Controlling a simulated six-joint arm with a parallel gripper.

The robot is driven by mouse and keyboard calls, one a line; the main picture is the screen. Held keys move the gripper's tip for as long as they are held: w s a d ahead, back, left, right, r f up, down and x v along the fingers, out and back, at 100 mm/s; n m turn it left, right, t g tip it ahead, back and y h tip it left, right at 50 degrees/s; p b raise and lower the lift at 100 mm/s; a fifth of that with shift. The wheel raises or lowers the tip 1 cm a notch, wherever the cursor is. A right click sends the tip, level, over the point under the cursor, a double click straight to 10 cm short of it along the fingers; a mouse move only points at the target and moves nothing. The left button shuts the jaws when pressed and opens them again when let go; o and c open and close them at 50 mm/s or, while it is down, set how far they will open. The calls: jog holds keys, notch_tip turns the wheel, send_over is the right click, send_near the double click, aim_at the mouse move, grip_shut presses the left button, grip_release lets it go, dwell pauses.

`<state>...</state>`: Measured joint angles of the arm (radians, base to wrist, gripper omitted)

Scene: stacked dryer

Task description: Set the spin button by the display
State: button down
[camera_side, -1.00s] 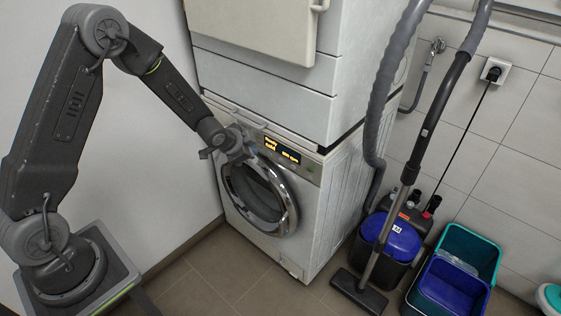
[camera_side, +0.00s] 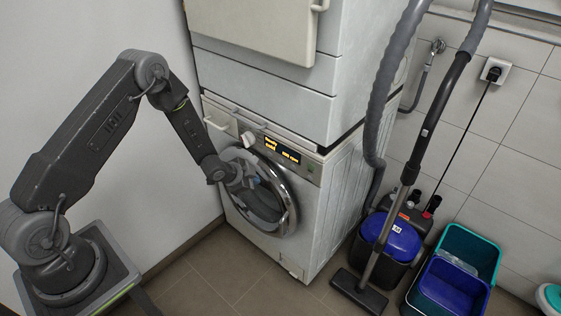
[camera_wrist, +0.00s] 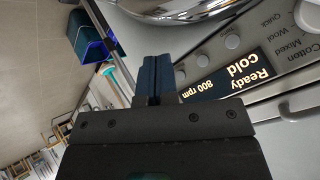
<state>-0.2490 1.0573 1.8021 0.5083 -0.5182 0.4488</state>
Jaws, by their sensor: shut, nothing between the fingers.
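The washer's display (camera_wrist: 232,81) is lit and appears inverted in the wrist view, reading "Ready", "cold" and "800 rpm". It also shows in the side view (camera_side: 283,150). Round buttons lie along it in the wrist view: one near the "cold" text (camera_wrist: 232,41), one further left (camera_wrist: 203,57) and one near the rpm end (camera_wrist: 174,62). I cannot read which is the spin button. My gripper (camera_wrist: 157,60) is shut and empty, apart from the panel, left of the display in the wrist view. In the side view my gripper (camera_side: 243,178) is in front of the door, below the display.
The program dial (camera_side: 248,139) is left of the display, with the drawer (camera_side: 220,119) beyond it. The round door (camera_side: 288,218) is closed below. A vacuum cleaner (camera_side: 391,238) and crates (camera_side: 474,245) stand on the right. The floor before the washer is clear.

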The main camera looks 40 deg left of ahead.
jog(key=shift+w, duration=4.25)
jog(key=shift+w, duration=0.1)
jog(key=shift+w, duration=0.3)
jog(key=shift+w, duration=0.35)
jog(key=shift+s, duration=0.75)
jog(key=shift+s, duration=0.15)
jog(key=s, duration=0.4)
jog(key=shift+s, duration=0.35)
